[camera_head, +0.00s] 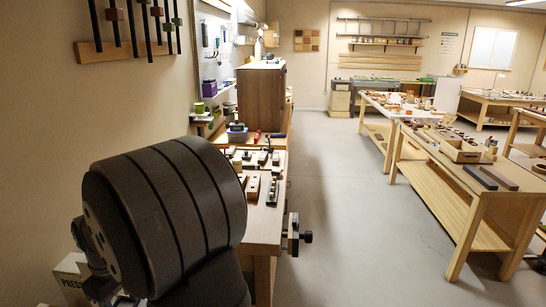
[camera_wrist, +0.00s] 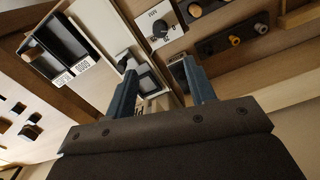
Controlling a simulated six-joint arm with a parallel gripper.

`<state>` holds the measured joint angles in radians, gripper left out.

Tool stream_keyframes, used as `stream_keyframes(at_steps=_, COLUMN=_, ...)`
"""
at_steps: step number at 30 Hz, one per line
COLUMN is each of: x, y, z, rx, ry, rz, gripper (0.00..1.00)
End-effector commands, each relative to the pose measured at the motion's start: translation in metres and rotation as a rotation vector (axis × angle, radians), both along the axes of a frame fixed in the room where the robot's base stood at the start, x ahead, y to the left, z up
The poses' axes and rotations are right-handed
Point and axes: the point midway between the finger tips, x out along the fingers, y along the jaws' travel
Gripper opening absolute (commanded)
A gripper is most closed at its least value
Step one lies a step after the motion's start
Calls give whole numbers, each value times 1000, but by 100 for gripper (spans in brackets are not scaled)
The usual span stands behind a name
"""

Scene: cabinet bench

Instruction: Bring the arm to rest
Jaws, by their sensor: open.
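My gripper (camera_wrist: 162,95) shows in the wrist view, with two blue-grey fingers standing apart and nothing between them. Beyond the fingers are a wooden surface and several small fittings, seen at a tilt. In the head view a large dark rounded part of my arm fills the lower left and hides part of the bench. The gripper itself does not show there. The wooden bench (camera_head: 264,222) runs behind my arm, with several small dark and light blocks on its top.
A brown wooden cabinet (camera_head: 261,98) stands at the bench's far end. A vise handle (camera_head: 305,237) juts from the bench's right edge. The grey floor (camera_head: 345,225) is clear between this bench and a light wooden table (camera_head: 478,208) on the right. The wrist view shows a black labelled box (camera_wrist: 57,50) and a panel with a knob (camera_wrist: 160,27).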

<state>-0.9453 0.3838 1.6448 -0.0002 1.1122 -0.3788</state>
Motion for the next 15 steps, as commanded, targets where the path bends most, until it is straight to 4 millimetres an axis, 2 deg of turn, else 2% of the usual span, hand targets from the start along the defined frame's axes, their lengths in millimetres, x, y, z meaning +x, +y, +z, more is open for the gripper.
stream_keyframes(at_steps=15, x=-1, y=-1, z=-101, rx=-4, ry=3, rz=0, gripper=50)
